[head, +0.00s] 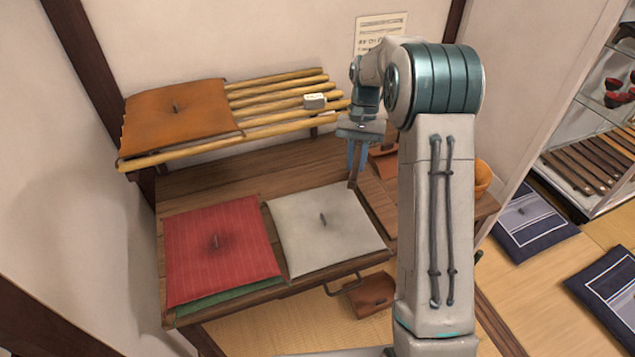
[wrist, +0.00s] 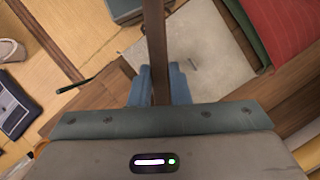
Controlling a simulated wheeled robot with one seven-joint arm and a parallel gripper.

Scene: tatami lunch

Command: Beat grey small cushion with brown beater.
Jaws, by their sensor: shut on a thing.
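The grey small cushion (head: 345,240) lies flat on the wooden bench, with a small dark tuft in its middle. It also shows, pale, in the wrist view (wrist: 215,50). My gripper (head: 356,168) is above the far right corner of the cushion, its blue fingers pointing down. It is shut on the brown beater, whose straight brown shaft (wrist: 155,35) runs between the fingers and out of the top of the wrist view. In the head view a short dark part of the beater (head: 353,180) shows below the fingers. Its far end I cannot make out.
A red cushion (head: 195,235) lies left of the grey one, over a green one (head: 230,292). An orange cushion (head: 165,120) and a small white block (head: 315,101) are on the slatted rack behind. A brown pouch-like thing (head: 372,298) is below the bench's front edge.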

